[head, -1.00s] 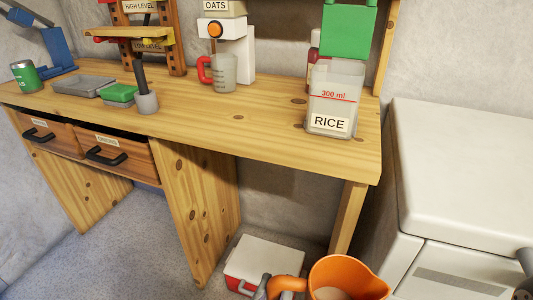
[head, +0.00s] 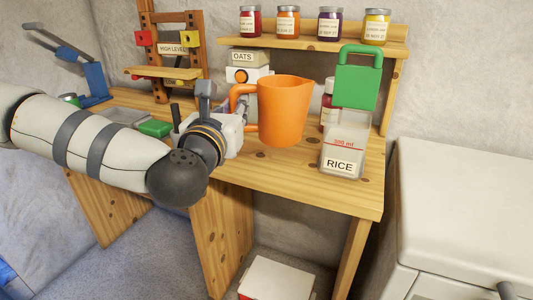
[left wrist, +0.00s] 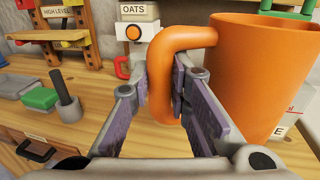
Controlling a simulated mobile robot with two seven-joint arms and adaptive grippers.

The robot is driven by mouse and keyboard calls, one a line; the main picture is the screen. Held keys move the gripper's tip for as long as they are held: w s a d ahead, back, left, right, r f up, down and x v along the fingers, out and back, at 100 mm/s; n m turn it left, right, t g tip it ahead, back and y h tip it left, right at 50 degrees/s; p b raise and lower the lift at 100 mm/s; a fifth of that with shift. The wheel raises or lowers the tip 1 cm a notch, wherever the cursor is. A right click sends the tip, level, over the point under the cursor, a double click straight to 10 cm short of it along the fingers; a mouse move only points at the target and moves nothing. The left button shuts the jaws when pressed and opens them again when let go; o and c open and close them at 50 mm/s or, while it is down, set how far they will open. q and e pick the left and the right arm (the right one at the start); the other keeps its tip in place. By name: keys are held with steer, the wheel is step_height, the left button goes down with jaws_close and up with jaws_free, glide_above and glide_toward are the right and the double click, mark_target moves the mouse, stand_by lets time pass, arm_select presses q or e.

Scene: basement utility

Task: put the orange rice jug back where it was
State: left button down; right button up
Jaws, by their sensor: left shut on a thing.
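The orange jug (head: 284,112) hangs upright above the workbench, in front of the back shelf's supports. My left gripper (head: 238,112) is shut on the jug's handle. In the left wrist view the two pads (left wrist: 180,92) close on the handle (left wrist: 168,58), with the jug body (left wrist: 260,75) to the right. The clear RICE container (head: 343,148) with a green top (head: 357,78) stands on the bench right of the jug. The jug's inside is hidden now. My right gripper cannot be made out.
The wooden bench (head: 300,190) carries an OATS dispenser (head: 248,58), a dark red jar (head: 327,100) and a green block (head: 155,128). Several jam jars (head: 287,22) line the shelf above. A white appliance (head: 465,200) stands right. A white-topped box (head: 275,280) lies below.

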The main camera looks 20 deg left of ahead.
arm_select(q)
steer(key=w+a+f+b, duration=0.1)
steer(key=w+a+f, duration=0.1)
steer(key=w+f, duration=0.2)
steer(key=w+a+f+b, duration=0.1)
steer(key=w+a+f, duration=0.1)
steer(key=w+f, duration=0.2)
steer(key=w+a+f, duration=0.3)
steer(key=w+f, duration=0.1)
steer(key=shift+w+f+b, duration=0.3)
steer(key=shift+f+b, duration=0.05)
steer(key=shift+b, duration=0.05)
arm_select(e)
steer(key=shift+g, duration=0.6)
steer(key=s+f, duration=0.3)
steer(key=shift+s+f, duration=0.15)
steer(key=shift+f, duration=0.05)
arm_select(q)
steer(key=shift+d, duration=0.1)
steer(key=shift+f, duration=0.2)
steer(key=c, duration=1.6)
jaws_free()
steer(key=shift+o, duration=0.4)
steer(key=shift+r, duration=0.1)
arm_select(e)
steer(key=shift+s, duration=0.1)
